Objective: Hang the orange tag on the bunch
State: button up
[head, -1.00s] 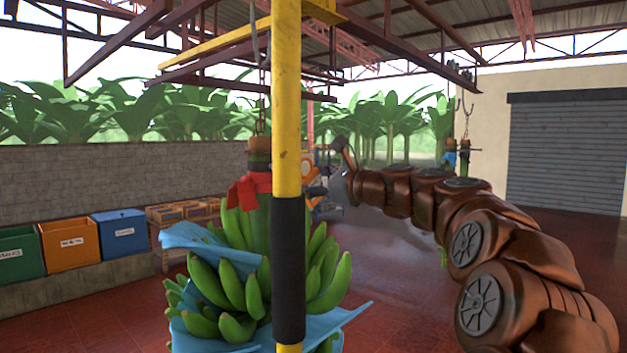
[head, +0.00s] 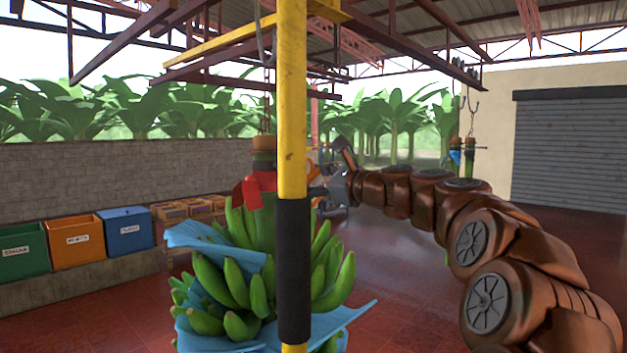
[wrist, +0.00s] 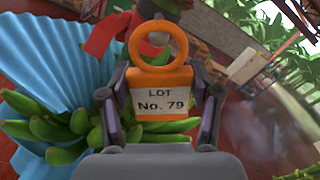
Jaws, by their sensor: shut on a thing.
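The orange tag (wrist: 160,82) has a ring on top and a white label reading "LOT No. 79". My gripper (wrist: 160,105) is shut on the tag's plate, one finger at each side, with the ring upward. The green banana bunch (head: 240,290) hangs by its stem, with a red ribbon (head: 255,188) tied near the top and blue sheeting around it. In the wrist view the bunch (wrist: 60,128) lies beyond the tag; any contact cannot be told.
The yellow post (head: 293,130) with a black sleeve stands in front of the bunch and hides part of it. Bins, including a blue one (head: 125,230), and wooden crates stand along the left wall. Hooks hang at the right. The red floor on the right is clear.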

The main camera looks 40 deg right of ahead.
jog(key=shift+p+x, duration=1.75)
jog(key=shift+x, duration=1.25)
dwell(3.4)
jog(key=shift+w+d+f, duration=0.15)
jog(key=shift+d+f, duration=0.1)
jog(key=shift+d, duration=0.1)
dwell(1.1)
